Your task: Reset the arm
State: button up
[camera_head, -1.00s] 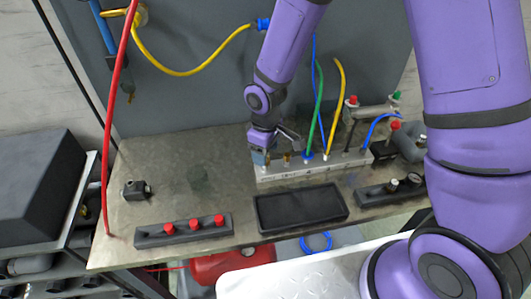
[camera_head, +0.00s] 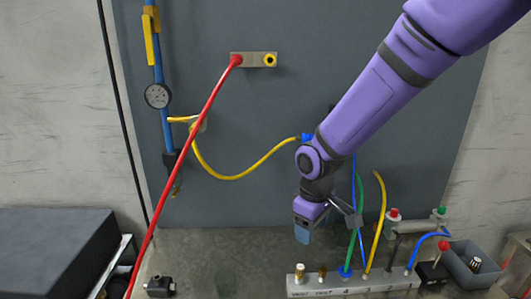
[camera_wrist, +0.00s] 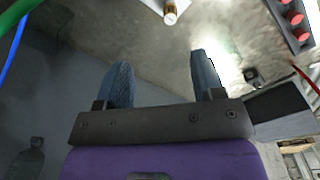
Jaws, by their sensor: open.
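My gripper (camera_head: 304,236) hangs from the purple arm in front of the grey back panel, pointing down, above the metal table. In the head view it shows just above and around the left end of the manifold bar (camera_head: 375,285). In the wrist view its two blue-grey fingers (camera_wrist: 163,75) stand well apart with nothing between them. A brass fitting (camera_head: 299,273) stands on the bar's left end, clear of the fingers.
Green (camera_head: 353,225), blue and yellow (camera_head: 379,225) hoses rise from the bar right of my gripper. A yellow hose (camera_head: 235,177) loops left to a wall valve. A red hose (camera_head: 185,150) crosses the left. A grey bin (camera_head: 466,272) stands at right. A dark box (camera_head: 50,250) sits at left.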

jog(key=s+d+r+m+t, duration=0.3)
jog(key=s+d+r+m, duration=0.3)
jog(key=d+r, duration=0.7)
jog(key=s+d+r+m+t, duration=0.1)
jog(key=s+d+r, duration=0.1)
jog(key=s+r, duration=0.2)
jog(key=s+d+r+m, duration=0.2)
jog(key=s+d+r, duration=0.1)
jog(key=s, duration=0.6)
jog(key=shift+s+r+t, duration=0.4)
jog(key=shift+r, duration=0.25)
